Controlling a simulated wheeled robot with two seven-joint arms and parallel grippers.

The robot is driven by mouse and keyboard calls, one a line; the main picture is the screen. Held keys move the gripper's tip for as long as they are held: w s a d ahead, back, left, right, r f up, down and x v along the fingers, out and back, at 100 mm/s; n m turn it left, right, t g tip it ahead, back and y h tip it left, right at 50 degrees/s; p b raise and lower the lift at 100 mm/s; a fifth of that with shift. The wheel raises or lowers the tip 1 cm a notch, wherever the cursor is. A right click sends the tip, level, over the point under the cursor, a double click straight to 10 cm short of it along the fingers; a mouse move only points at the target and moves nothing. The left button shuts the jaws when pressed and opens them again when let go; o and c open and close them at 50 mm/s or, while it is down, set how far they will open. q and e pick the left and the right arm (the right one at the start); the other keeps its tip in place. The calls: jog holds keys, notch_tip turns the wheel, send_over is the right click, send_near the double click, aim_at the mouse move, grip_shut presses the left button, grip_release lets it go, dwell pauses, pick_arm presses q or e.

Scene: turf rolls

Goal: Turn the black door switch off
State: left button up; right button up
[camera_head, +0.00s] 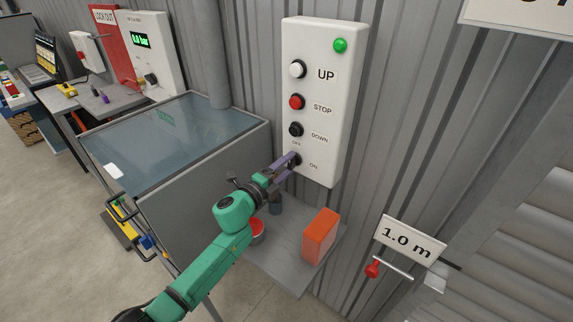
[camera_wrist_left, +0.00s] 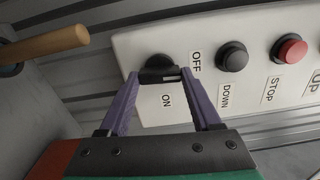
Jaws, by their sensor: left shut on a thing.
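The black door switch (camera_head: 298,160) is the lowest control on the white wall panel (camera_head: 321,90), with an OFF label above it and an ON label to its right in the head view. My left gripper (camera_head: 293,157) reaches up to it from the lower left. In the left wrist view, its purple fingers (camera_wrist_left: 160,86) are shut on the black switch handle (camera_wrist_left: 158,69), one on each side. A pale mark shows on the handle's lower right edge there; I cannot tell exactly which label it points to. My right gripper is not in view.
Black DOWN (camera_head: 296,129), red STOP (camera_head: 296,102) and white UP (camera_head: 298,69) buttons sit above the switch. A grey shelf below holds an orange box (camera_head: 320,236) and a red tin (camera_head: 257,230). A glass-topped cabinet (camera_head: 175,135) stands left. A red-knobbed lever (camera_head: 373,269) is lower right.

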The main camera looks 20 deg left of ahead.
pick_arm(q)
jog(key=shift+n, duration=0.5)
jog(key=o, duration=1.4)
jog(key=b+v, duration=0.3)
jog(key=v, duration=1.1)
jog(key=shift+s, duration=0.25)
jog(key=shift+a+f, duration=0.1)
jog(key=shift+a, duration=0.05)
